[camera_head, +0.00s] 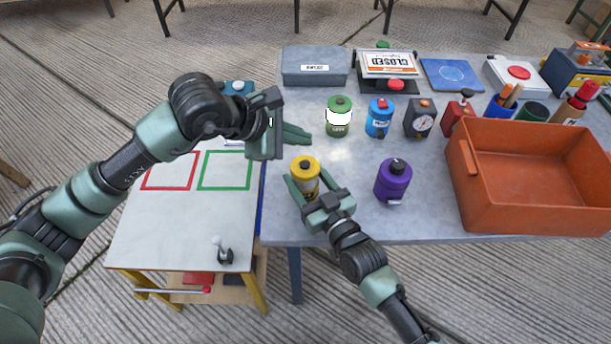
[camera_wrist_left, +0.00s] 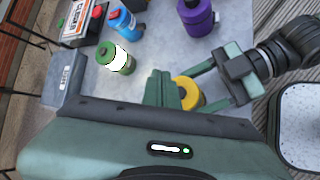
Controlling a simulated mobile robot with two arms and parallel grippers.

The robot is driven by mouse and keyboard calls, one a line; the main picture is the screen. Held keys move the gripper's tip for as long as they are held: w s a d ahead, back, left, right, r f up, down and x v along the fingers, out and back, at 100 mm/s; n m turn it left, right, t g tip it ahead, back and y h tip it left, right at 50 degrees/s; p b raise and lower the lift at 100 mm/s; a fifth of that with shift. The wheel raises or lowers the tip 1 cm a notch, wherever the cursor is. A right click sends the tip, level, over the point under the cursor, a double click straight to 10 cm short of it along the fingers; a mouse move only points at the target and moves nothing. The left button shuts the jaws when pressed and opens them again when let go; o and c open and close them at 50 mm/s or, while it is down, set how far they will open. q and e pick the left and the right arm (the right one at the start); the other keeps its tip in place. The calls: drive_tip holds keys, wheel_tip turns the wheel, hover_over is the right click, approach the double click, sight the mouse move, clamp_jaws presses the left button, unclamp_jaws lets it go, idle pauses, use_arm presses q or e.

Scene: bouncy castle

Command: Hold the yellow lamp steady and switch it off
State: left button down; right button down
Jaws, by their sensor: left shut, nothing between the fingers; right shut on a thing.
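The yellow lamp (camera_head: 305,166) stands upright near the front left corner of the grey table, with a dark button on its yellow top. My right gripper (camera_head: 308,190) is shut around its body from the front and hides part of its band. The lamp's yellow top also shows in the left wrist view (camera_wrist_left: 189,92), with the right gripper (camera_wrist_left: 212,84) beside it. My left gripper (camera_head: 299,133) is shut and empty, just behind the lamp in the head view. Its fingers (camera_wrist_left: 160,89) show close to the lamp in the wrist view. Any gap to the button is hard to judge.
A green lamp (camera_head: 338,104) with a bright white band and a blue canister (camera_head: 379,119) stand behind. A purple canister (camera_head: 393,181) is right of the yellow lamp. An orange crate (camera_head: 530,217) fills the right side. A lower white table (camera_head: 170,230) adjoins on the left.

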use_arm(q)
drive_tip(key=shift+r, duration=0.75)
use_arm(e)
drive_tip(key=shift+c, duration=1.8)
unclamp_jaws()
drive_tip(key=v, duration=1.2)
drive_tip(key=shift+r, duration=0.1)
